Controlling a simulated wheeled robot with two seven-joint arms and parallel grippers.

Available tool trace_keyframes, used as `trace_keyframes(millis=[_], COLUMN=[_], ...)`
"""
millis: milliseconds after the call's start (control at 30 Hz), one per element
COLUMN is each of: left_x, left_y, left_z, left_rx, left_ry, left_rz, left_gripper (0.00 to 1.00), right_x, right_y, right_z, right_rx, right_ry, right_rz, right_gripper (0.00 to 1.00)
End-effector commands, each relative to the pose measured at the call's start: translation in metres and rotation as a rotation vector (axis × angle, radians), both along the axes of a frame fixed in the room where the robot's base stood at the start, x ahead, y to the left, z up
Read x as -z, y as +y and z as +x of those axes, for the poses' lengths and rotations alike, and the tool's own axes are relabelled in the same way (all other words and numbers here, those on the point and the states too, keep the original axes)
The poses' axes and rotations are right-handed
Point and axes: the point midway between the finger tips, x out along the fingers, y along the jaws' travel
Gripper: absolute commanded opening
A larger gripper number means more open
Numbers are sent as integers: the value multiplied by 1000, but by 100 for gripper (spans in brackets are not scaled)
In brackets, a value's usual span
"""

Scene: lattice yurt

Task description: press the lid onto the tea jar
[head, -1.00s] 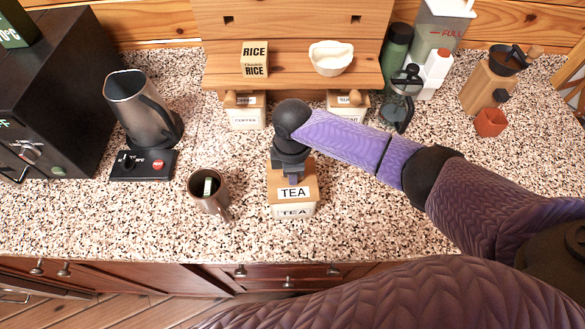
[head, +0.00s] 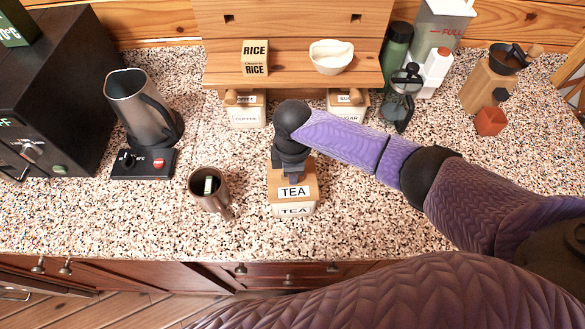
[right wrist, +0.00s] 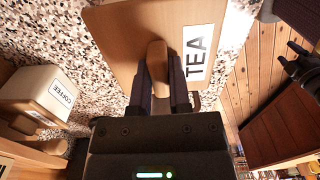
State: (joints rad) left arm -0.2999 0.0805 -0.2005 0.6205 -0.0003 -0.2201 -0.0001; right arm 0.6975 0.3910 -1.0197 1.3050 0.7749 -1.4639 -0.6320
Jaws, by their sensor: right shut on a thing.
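The tea jar (head: 296,211) is a white box-shaped jar with a TEA label, standing on the speckled counter. Its wooden lid (head: 306,182), also labelled TEA, sits over the jar's top. In the right wrist view the lid (right wrist: 150,30) fills the upper middle and hides the jar below. My right gripper (head: 291,178) is above the lid, pointing down. In the right wrist view my right gripper (right wrist: 160,95) is shut on the lid's wooden knob (right wrist: 157,60). Whether the lid is fully seated cannot be told. My left gripper is not in view.
A brown mug (head: 207,190) stands left of the jar. Coffee (head: 245,116) and sugar (head: 347,103) jars stand behind, under a wooden shelf (head: 290,70). The counter right of the jar is clear below my arm.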

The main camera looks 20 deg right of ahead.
Motion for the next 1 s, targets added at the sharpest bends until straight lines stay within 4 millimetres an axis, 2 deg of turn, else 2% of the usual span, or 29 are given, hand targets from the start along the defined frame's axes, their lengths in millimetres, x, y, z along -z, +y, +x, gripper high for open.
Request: trace_keyframes(millis=[467,500,667,700,867,1000], left_x=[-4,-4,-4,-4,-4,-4], left_y=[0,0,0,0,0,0], left_z=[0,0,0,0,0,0], left_rx=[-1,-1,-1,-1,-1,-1], left_ry=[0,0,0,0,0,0], left_rz=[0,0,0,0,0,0], left_gripper=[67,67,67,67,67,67], right_x=[0,0,0,0,0,0], right_y=[0,0,0,0,0,0], right_z=[0,0,0,0,0,0], right_rx=[0,0,0,0,0,0], right_ry=[0,0,0,0,0,0], right_rz=[0,0,0,0,0,0], right_gripper=[0,27,61,64,66,96])
